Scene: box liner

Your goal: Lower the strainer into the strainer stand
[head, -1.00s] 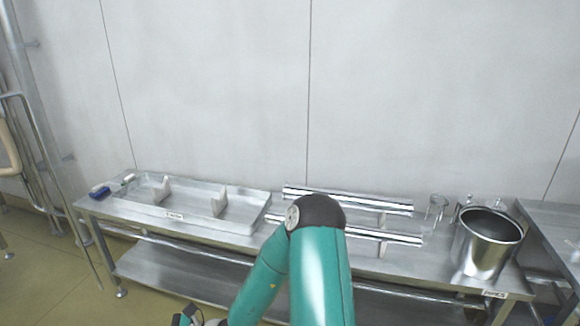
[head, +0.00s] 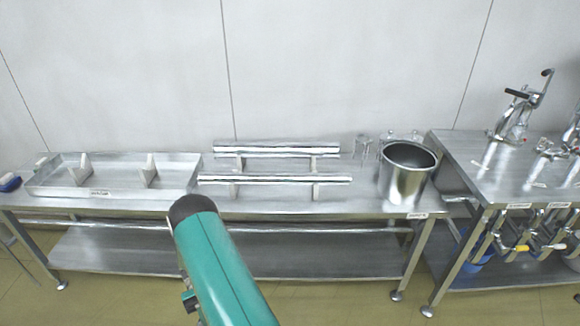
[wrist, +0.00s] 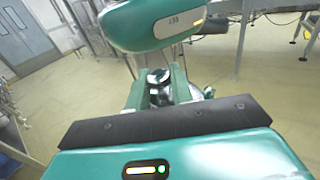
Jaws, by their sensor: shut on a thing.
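My gripper (wrist: 159,88) shows in the wrist view with its two teal fingers closed on a small shiny metal piece (wrist: 158,92). This seems to be part of the strainer; most of it is hidden behind the fingers. A shiny rounded surface shows just right of the fingers. The gripper is outside the head view, where only my teal arm shows in front of the bench. No fixture is clearly marked as the strainer stand. Candidates on the bench are a rack of two polished horizontal bars (head: 275,180) and a shallow tray with two upright plates (head: 110,191).
A steel pot (head: 405,182) stands at the bench's right end, with small clear or wire items (head: 363,146) behind it. A second steel table (head: 500,178) at the right carries metal fittings (head: 518,112) and valves. A blue item (head: 9,183) lies far left.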

